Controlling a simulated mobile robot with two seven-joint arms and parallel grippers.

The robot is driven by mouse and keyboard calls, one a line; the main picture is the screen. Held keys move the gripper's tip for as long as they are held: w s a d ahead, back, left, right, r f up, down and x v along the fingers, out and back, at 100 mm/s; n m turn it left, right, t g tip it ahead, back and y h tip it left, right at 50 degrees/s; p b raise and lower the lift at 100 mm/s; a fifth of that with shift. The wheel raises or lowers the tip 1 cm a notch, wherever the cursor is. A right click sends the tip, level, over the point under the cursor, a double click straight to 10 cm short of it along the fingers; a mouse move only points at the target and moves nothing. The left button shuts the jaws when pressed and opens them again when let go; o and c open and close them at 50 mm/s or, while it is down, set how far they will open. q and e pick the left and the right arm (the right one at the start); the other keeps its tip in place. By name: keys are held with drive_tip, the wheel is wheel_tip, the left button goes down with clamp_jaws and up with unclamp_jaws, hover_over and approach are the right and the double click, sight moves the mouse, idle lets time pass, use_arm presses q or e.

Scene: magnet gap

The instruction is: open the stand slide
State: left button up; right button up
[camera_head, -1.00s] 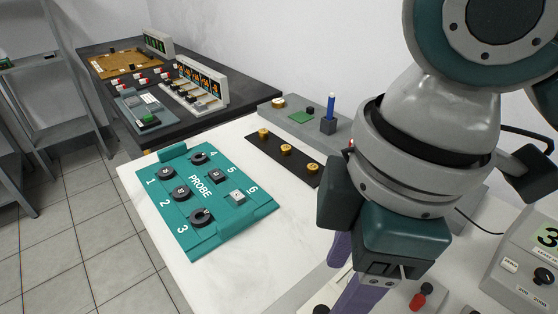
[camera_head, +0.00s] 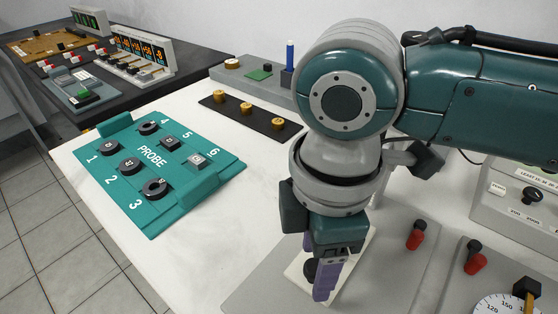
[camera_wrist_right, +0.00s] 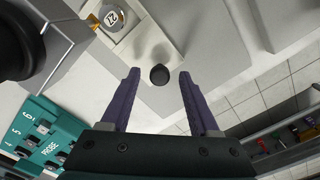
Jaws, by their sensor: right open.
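The stand is a grey plate (camera_head: 395,262) on the white table. On it lies a pale slide plate (camera_head: 297,270) with a round black knob (camera_head: 310,267), partly hidden by my fingers. My right gripper (camera_head: 326,284) points down over the slide, its purple fingers at the knob. In the right wrist view the knob (camera_wrist_right: 160,75) lies between the open, parted fingertips of the right gripper (camera_wrist_right: 158,76), with a gap visible on each side. Whether the fingertips are level with the knob I cannot tell. My left gripper is not in view.
A teal probe board (camera_head: 130,187) lies to the left, and a black strip with brass pieces (camera_head: 247,110) behind. Red-and-black knobs (camera_head: 415,237) and a dial (camera_head: 500,307) stand at the right. A silver piece marked 21 (camera_wrist_right: 111,18) shows near the knob.

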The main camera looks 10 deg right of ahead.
drive_tip(key=shift+f, duration=0.2)
drive_tip(key=shift+c, duration=0.4)
clamp_jaws()
idle(0.9)
